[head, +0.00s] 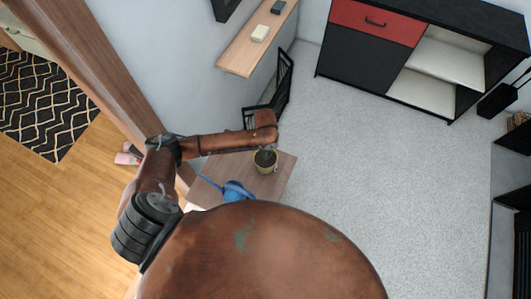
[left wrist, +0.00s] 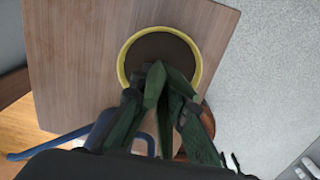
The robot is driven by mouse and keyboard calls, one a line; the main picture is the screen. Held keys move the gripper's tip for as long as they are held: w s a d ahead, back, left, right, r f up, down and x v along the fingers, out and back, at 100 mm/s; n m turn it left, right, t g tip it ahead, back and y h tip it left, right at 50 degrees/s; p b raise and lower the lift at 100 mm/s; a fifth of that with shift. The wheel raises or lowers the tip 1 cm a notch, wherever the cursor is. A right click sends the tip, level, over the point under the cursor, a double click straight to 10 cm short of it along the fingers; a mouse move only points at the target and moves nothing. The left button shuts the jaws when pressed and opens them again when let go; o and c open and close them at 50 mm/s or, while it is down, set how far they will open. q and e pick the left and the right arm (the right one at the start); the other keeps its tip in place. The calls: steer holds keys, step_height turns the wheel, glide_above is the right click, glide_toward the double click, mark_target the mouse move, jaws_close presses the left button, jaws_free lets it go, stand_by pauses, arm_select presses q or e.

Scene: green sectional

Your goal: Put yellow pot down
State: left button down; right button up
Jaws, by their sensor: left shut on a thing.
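The yellow pot (head: 264,167) holds dark soil and a green plant. In the head view it is over the small wooden table (head: 280,181), below the end of my left arm. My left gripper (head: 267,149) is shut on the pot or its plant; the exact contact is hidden. In the left wrist view the yellow pot (left wrist: 123,65) shows as a round rim around dark soil, with green leaves (left wrist: 155,85) rising towards the camera. I cannot tell whether its base touches the tabletop (left wrist: 70,60). My right gripper is not in view.
A blue watering can (head: 236,190) is on the table, left of the pot; its blue parts show in the left wrist view (left wrist: 50,145). A wall shelf (head: 240,57) and a black rack (head: 283,85) are behind. Carpet (head: 400,190) is clear to the right.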

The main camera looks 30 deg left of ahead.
arm_select(q)
steer(key=shift+w, duration=0.1)
steer(key=c, duration=1.9)
jaws_free()
steer(key=shift+f, duration=0.1)
step_height(320, 180, up, 12)
steer(key=shift+r+p, duration=0.15)
steer(key=shift+p, duration=1.1)
